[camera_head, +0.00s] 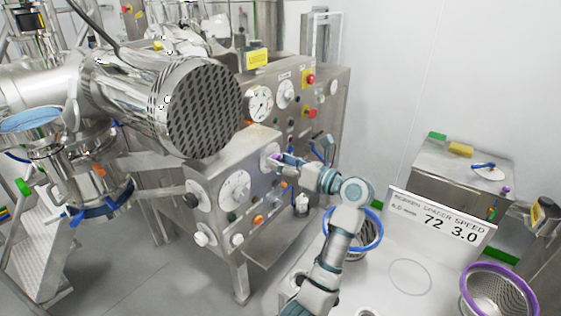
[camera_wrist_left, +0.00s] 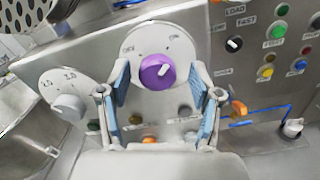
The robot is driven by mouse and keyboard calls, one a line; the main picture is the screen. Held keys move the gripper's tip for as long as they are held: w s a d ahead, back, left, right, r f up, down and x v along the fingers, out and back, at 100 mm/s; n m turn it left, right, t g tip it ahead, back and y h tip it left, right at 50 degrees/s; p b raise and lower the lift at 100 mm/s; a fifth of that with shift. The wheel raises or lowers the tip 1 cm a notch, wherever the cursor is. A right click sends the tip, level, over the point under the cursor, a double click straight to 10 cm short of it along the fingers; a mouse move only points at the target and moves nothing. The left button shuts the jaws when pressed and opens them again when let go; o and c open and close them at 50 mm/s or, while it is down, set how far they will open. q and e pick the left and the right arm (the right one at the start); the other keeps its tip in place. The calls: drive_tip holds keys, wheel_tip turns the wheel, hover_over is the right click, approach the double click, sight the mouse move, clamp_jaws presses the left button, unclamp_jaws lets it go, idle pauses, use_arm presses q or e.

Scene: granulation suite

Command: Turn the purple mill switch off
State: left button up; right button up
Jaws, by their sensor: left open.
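The purple mill switch (camera_wrist_left: 157,71) is a round knob on a white dial plate, with OFF at its left and ON at its right. Its short white mark points up and right, toward ON. My left gripper (camera_wrist_left: 160,82) is open, with one finger on each side of the knob; I cannot tell whether they touch it. In the head view my left gripper (camera_head: 281,161) reaches the steel control panel (camera_head: 215,213), and only a bit of the purple switch (camera_head: 274,157) shows there. My right gripper is not in view.
A large perforated steel cylinder (camera_head: 203,108) overhangs the panel at the left. A grey knob (camera_wrist_left: 69,107) sits left of the switch, and an orange knob (camera_wrist_left: 239,108) is to the right. A speed sign (camera_head: 440,225) and a purple-rimmed basket (camera_head: 535,287) stand at the lower right.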

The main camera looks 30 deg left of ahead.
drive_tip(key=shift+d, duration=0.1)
use_arm(q)
drive_tip(key=shift+s+r, duration=0.1)
drive_tip(key=c, duration=1.1)
drive_tip(key=shift+c, duration=0.2)
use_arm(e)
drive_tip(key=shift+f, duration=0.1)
